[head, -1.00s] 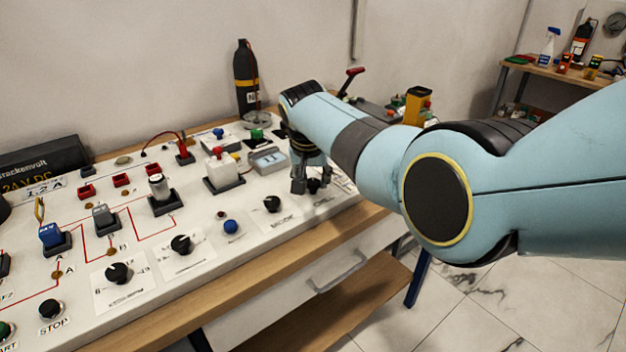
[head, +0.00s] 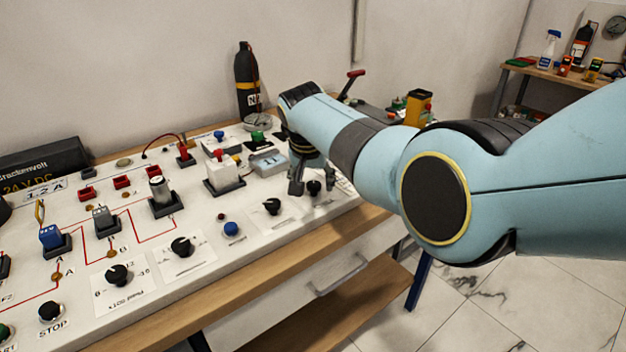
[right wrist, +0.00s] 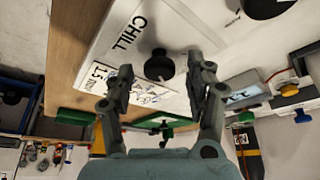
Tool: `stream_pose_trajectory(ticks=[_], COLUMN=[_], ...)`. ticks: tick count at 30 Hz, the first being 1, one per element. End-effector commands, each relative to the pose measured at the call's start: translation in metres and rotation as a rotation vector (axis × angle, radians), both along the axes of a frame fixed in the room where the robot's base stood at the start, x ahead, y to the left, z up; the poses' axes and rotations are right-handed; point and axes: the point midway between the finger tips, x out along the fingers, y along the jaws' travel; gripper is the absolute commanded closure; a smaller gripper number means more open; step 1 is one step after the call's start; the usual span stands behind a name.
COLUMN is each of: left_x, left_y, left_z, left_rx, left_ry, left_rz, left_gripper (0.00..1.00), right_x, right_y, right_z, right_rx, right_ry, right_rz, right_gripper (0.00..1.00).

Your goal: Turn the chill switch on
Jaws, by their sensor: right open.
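The chill switch (right wrist: 158,66) is a black rotary knob on the white panel, beside a printed "CHILL" label. In the right wrist view it stands between and a little beyond the fingertips of my right gripper (right wrist: 158,80). The gripper is open, with one finger to each side and a gap around the knob. In the head view the right gripper (head: 309,186) points down at the right end of the panel, and the knob (head: 314,188) shows by its fingers. I cannot tell which way the knob is set. My left gripper is not in view.
Another black knob (head: 272,206) and a blue button (head: 231,229) sit left of the gripper. A meter (head: 268,163) and a white block with a red top (head: 222,174) stand behind. A black bottle (head: 246,85) stands at the back. The wooden table edge (head: 345,233) runs in front.

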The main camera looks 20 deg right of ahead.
Motion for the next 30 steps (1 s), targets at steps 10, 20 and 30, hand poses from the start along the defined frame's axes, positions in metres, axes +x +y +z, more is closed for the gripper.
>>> stream_pose_trajectory(ticks=[10, 20, 30], left_x=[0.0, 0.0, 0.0], left_y=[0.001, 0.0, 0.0], left_z=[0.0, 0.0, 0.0], left_rx=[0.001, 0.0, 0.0], left_ry=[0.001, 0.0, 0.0], left_rz=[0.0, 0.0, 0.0], left_gripper=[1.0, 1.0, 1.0], right_x=[-0.009, -0.032, -0.04], right_y=[0.006, 0.018, 0.022], right_z=[0.024, 0.088, 0.111], right_rx=[0.001, 0.002, 0.0], right_ry=[-0.003, -0.002, 0.0], right_rz=[0.0, 0.0, 0.0], right_gripper=[0.45, 0.45, 0.45])
